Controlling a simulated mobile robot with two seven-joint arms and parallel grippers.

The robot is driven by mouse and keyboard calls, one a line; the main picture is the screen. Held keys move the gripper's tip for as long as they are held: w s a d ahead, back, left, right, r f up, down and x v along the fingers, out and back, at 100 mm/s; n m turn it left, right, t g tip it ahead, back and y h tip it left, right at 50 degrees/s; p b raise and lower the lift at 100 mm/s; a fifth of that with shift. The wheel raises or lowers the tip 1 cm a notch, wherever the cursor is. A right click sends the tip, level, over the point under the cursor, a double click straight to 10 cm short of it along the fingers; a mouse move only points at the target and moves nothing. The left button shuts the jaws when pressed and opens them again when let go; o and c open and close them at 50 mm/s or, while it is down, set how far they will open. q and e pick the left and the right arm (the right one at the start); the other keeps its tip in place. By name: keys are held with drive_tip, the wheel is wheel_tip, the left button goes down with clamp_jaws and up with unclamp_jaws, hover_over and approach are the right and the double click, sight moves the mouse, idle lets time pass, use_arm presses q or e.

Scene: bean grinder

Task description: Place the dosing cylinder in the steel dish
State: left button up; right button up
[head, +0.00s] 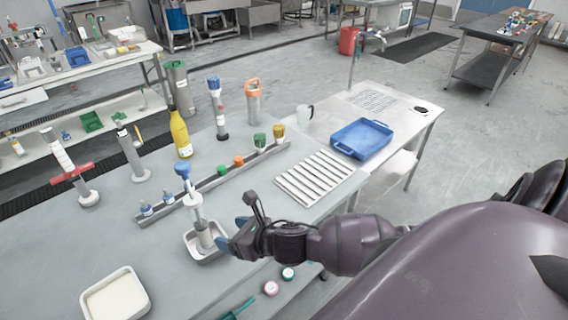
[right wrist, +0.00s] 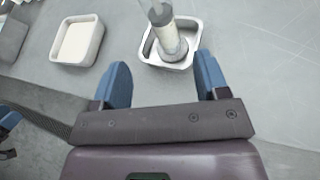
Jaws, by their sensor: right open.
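A dosing cylinder (head: 196,211) with a blue top and a clear barrel stands about upright in the small steel dish (head: 190,249). In the right wrist view the cylinder's lower part (right wrist: 168,38) rises from inside the dish (right wrist: 191,60), and its top is cut off. My right gripper (head: 230,232) is beside the dish on its right, open, with its two blue fingers (right wrist: 163,76) apart and nothing between them. The fingertips point toward the cylinder, short of it. A blue and dark part at the lower left of the right wrist view may be my left gripper (right wrist: 8,120).
A white tray (head: 92,312) lies at the front left. A grey rail (head: 226,178) with small coloured-cap bottles runs behind the dish. A slatted white rack (head: 316,178) and a blue tray (head: 362,139) are to the right. A red-handled tool (head: 72,172) and a yellow bottle (head: 180,133) stand behind.

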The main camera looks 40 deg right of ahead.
drive_tip(key=s+d+f+n+h, duration=0.2)
drive_tip(key=s+f+n, duration=0.3)
drive_tip(key=n, duration=1.1)
drive_tip(key=s+d+f+n+h, duration=0.3)
drive_tip(key=s+f+n, duration=0.3)
drive_tip(key=s+n, duration=0.5)
drive_tip(key=d+n, duration=0.1)
drive_tip(key=n, duration=0.5)
drive_tip(key=shift+s+d+n+g, duration=0.25)
drive_tip(key=shift+d+n+g, duration=0.05)
drive_tip(key=shift+d+g, duration=0.1)
drive_tip(key=shift+w+f+b, duration=0.2)
drive_tip(key=shift+f+b, duration=0.1)
drive_tip(key=shift+b, duration=0.35)
